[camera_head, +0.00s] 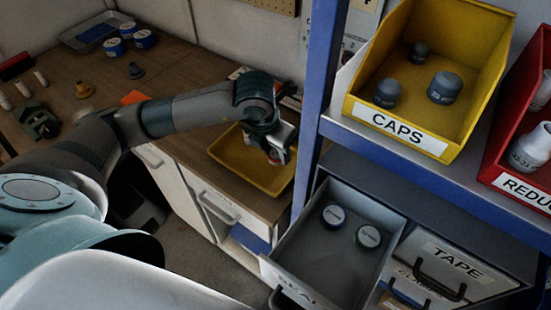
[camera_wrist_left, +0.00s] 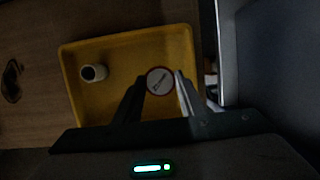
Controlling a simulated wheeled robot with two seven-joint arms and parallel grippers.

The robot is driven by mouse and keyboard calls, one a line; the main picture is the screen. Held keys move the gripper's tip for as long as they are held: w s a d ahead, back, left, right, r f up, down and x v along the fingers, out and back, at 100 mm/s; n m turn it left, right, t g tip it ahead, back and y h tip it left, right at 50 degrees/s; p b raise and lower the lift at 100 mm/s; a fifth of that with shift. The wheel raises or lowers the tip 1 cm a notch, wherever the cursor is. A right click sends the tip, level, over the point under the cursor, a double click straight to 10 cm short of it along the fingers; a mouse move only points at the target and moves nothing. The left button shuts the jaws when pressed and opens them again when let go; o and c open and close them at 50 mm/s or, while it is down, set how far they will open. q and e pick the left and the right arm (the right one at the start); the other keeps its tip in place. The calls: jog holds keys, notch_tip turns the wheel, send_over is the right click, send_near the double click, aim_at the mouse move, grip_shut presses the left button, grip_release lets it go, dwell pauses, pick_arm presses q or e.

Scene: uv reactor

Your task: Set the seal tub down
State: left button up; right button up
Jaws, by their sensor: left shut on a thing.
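My left gripper (camera_head: 276,150) is over the yellow tray (camera_head: 235,168) on the wooden bench. In the left wrist view its fingers (camera_wrist_left: 160,88) are shut on the seal tub (camera_wrist_left: 160,80), a round tub with a pale lid and a red rim. The tub is above the right part of the tray (camera_wrist_left: 100,112); I cannot tell whether it touches the tray floor. In the head view the gripper mostly hides the tub. My right gripper is not in view.
A small white cylindrical part (camera_wrist_left: 95,73) is in the tray's left part. A blue post (camera_head: 318,95) stands close right of my gripper. The open grey drawer (camera_head: 320,265) holds two tubs (camera_head: 333,215). A yellow CAPS bin (camera_head: 400,130) sits on the shelf above.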

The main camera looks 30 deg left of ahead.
aim_at(274, 156)
pick_arm(q)
notch_tip(274, 156, down, 3)
jog(key=shift+s+f+p, duration=0.1)
jog(key=shift+p, duration=0.55)
jog(key=shift+f, duration=0.25)
jog(key=shift+f, duration=0.15)
jog(key=o, duration=1)
